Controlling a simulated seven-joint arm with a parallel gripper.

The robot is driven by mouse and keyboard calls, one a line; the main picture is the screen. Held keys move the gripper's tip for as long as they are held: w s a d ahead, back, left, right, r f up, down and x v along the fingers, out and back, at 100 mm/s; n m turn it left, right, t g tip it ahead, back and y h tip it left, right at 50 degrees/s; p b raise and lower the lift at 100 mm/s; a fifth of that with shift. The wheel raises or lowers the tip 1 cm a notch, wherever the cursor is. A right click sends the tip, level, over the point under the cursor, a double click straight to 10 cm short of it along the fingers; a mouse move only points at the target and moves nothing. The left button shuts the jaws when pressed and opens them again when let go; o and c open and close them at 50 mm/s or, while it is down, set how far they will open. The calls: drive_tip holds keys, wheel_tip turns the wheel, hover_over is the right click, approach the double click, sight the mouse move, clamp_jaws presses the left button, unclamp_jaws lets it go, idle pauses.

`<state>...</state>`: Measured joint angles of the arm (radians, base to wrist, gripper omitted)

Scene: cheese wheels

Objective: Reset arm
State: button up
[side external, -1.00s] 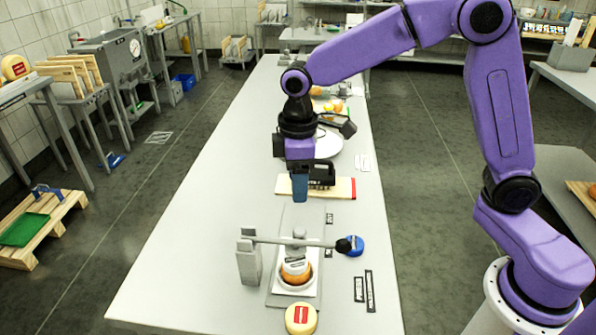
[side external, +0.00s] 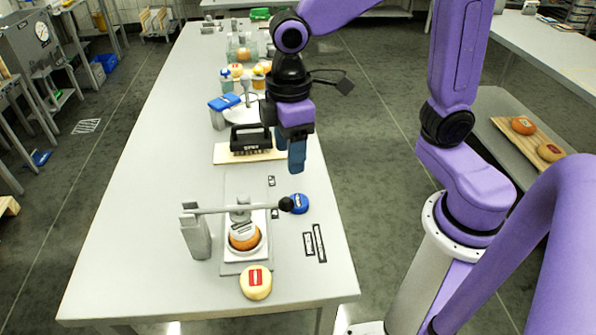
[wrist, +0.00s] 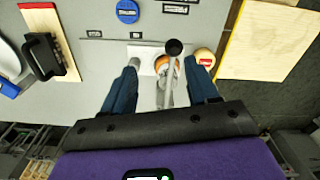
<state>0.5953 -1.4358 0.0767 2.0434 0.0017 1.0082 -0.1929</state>
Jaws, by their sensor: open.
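My gripper (side external: 290,152) hangs over the table's right side, above and beyond the press, with open fingers pointing down and nothing between them. In the wrist view its two blue fingers (wrist: 163,85) stand apart, with the press in the gap between them. The press has a grey lever (side external: 240,209) ending in a black knob. An orange cheese wheel (side external: 243,240) with a pale weight or label on top sits on the press base. A pale yellow cheese wheel (side external: 256,283) with a red label lies in front of the press.
The white table (side external: 150,170) has wide free room on its left. A blue round object (side external: 299,203) lies beside the knob. Behind the press, a black-handled tool (side external: 251,138) rests on a wooden board (side external: 226,154). Further back are a white plate and several small cheeses.

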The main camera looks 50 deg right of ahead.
drive_tip(key=s+d+f, duration=0.2)
drive_tip(key=s+d, duration=0.7)
drive_tip(key=s, duration=0.5)
drive_tip(key=shift+s+n, duration=0.2)
drive_tip(key=shift+n, duration=0.2)
